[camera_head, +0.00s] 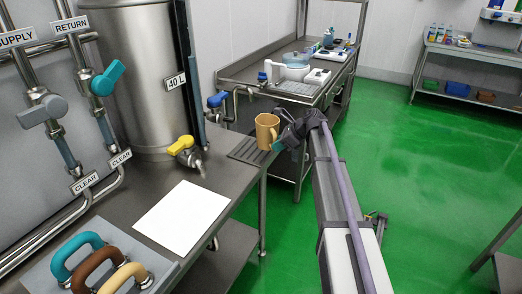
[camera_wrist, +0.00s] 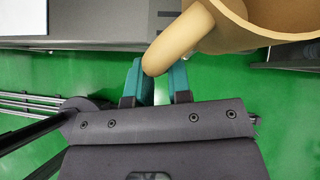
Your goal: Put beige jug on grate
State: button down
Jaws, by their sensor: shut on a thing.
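The beige jug (camera_head: 267,131) is upright at the right edge of the steel counter, by the dark slotted grate (camera_head: 246,150). In the head view its base overlaps the grate's far right part; I cannot tell whether it touches. My gripper (camera_head: 280,145) has teal fingertips shut on the jug's handle, on the jug's near right side. In the wrist view the jug (camera_wrist: 262,22) fills the top right, and its handle passes between the teal fingers of my gripper (camera_wrist: 160,82). A corner of the slotted grate (camera_wrist: 165,20) shows at the top.
A steel tank labelled 40 L (camera_head: 142,60) with a yellow-handled tap (camera_head: 183,146) stands left of the grate. A white sheet (camera_head: 183,216) lies on the counter. Coloured handles (camera_head: 100,265) stand at the near left. Another steel bench (camera_head: 300,75) is behind.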

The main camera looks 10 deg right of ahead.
jog(key=b+x, duration=0.1)
jog(key=x, duration=0.1)
jog(key=b+x, duration=0.1)
jog(key=x, duration=0.2)
jog(key=a+r+b+x, duration=0.1)
jog(key=b+x, duration=0.1)
jog(key=shift+w+a, duration=0.2)
jog(key=shift+w, duration=0.2)
jog(key=shift+r, duration=0.25)
jog(key=shift+f, duration=0.3)
jog(key=c, duration=1.1)
grip_release()
jog(key=shift+r, duration=0.15)
jog(key=shift+o, duration=0.2)
